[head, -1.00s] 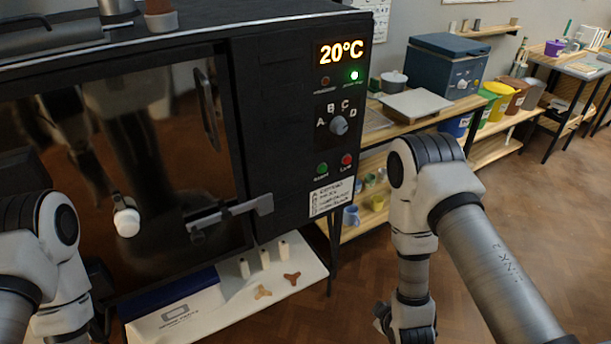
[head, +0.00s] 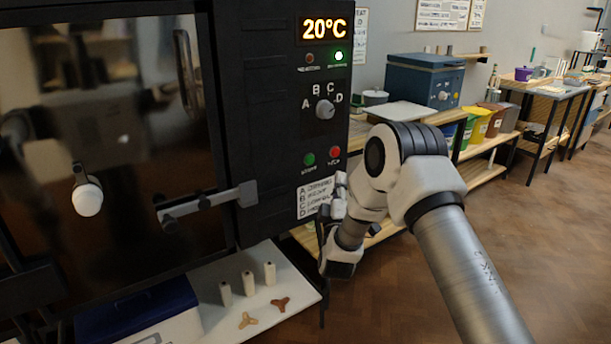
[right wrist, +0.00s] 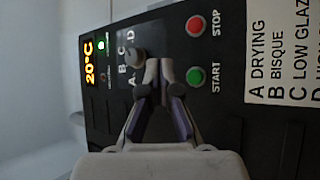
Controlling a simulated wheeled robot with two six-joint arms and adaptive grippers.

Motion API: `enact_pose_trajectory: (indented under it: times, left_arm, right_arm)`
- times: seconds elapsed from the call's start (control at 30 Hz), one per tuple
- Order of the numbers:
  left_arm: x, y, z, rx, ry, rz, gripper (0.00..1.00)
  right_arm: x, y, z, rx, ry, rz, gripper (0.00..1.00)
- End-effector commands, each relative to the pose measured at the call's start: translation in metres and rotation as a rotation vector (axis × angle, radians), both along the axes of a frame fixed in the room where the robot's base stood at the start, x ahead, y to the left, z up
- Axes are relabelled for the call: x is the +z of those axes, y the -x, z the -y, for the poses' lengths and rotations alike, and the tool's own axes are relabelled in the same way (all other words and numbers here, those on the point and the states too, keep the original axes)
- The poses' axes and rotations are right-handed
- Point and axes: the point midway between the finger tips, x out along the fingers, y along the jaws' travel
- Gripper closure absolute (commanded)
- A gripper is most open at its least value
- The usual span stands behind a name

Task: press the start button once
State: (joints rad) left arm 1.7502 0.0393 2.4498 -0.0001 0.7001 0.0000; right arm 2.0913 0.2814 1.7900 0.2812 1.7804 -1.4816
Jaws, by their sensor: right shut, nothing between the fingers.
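The green start button (head: 309,159) is on the black kiln's control panel (head: 275,110), left of the red stop button (head: 335,151). In the right wrist view the panel appears turned sideways, with the start button (right wrist: 195,76) labelled START and the stop button (right wrist: 195,25) labelled STOP. My right gripper (head: 338,182) is beside the lower part of the panel, below the buttons. In the right wrist view its shut, empty fingers (right wrist: 161,70) lie between the knob and the start button. Contact with the panel cannot be told. My left gripper is not in view.
The display (head: 324,29) reads 20°C, and a green lamp (head: 338,56) is lit. A selector knob (head: 325,108) sits above the buttons. The door's latch bar (head: 210,205) sticks out at left. Small posts stand on a white shelf (head: 290,297) below. Floor at right is clear.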

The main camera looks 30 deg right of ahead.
Motion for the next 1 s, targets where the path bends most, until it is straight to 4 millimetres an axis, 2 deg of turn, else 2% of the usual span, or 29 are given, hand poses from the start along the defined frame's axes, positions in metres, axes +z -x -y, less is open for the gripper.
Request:
enact_pose_trajectory:
  times: [0.23, 0.37, 0.8, 1.0]
  left_arm:
    - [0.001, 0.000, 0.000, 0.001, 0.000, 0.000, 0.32]
    - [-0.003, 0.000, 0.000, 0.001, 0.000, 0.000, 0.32]
    - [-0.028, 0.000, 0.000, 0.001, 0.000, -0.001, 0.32]
    - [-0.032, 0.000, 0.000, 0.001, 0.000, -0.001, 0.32]
  right_arm:
    - [0.001, -0.001, -0.001, 0.002, 0.000, -0.002, 1.00]
    - [-0.001, -0.008, -0.002, 0.003, 0.001, -0.002, 1.00]
    - [-0.002, -0.069, -0.006, 0.004, 0.000, -0.001, 1.00]
    - [0.000, -0.086, -0.008, 0.003, 0.000, -0.002, 1.00]
